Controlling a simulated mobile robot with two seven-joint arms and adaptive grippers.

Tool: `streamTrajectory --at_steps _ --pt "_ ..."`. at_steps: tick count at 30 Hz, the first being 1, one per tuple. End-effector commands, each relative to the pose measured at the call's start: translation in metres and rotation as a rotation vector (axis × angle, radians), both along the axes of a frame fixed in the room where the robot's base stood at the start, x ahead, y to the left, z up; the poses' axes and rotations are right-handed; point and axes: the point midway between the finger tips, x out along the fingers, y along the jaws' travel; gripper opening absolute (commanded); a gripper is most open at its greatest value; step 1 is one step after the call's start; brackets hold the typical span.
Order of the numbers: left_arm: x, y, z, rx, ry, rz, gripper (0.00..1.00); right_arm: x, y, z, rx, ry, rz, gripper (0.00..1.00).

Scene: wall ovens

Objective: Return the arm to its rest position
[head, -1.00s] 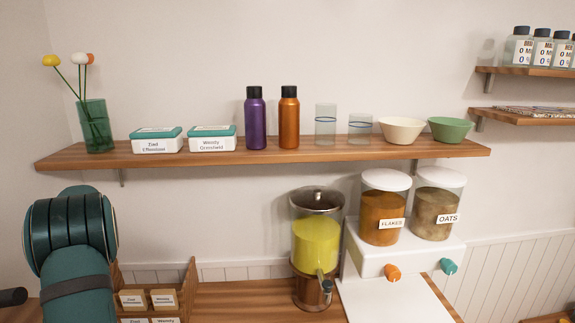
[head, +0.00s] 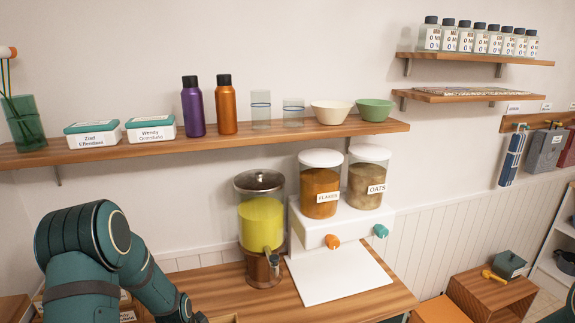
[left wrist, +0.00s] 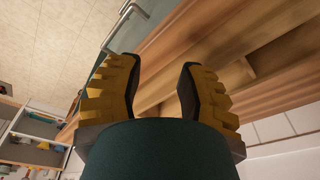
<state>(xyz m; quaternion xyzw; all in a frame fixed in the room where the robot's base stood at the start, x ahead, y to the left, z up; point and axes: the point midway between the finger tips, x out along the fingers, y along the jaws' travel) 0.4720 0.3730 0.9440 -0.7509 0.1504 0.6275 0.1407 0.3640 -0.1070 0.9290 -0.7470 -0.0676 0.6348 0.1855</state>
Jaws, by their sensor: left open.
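My left arm enters the head view at the lower left as teal links, bent with its forearm running down to the bottom edge. My left gripper (left wrist: 160,72) shows in the left wrist view. Its two yellow, ridged fingers with dark pads stand apart, and nothing is seen between them. Behind them lie brown wooden boards. In the head view the left gripper's fingers are not clearly seen. My right gripper is in neither view.
A drink dispenser (head: 262,225) and a white cereal dispenser (head: 305,225) stand on the wooden counter (head: 215,288), right of my arm. A wall shelf (head: 200,143) with boxes, bottles, glasses and bowls runs above. A wooden crate (head: 490,293) stands at lower right.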

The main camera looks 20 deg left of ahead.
Motion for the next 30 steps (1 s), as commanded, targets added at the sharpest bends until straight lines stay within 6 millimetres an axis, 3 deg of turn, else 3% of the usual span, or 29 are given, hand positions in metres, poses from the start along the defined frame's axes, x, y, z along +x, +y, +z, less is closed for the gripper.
streamTrajectory --at_steps 1,6,12,16,18,30 --pt "-0.005 -0.037 -0.009 -0.048 -0.001 0.042 0.38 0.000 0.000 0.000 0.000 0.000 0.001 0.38" --pt "-0.031 -0.140 -0.022 -0.195 0.006 0.230 0.38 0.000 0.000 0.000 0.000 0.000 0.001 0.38" --pt "-0.078 -0.229 -0.022 -0.327 0.056 0.424 0.38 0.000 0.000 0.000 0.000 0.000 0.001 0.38" --pt "-0.114 -0.272 -0.015 -0.395 0.103 0.541 0.38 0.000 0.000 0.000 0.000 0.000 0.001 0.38" --pt "-0.110 -0.268 -0.037 -0.389 0.095 0.547 0.38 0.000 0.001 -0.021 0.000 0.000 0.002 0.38" --pt "-0.112 -0.270 -0.121 -0.376 0.103 0.543 0.38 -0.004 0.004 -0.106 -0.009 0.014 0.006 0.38"
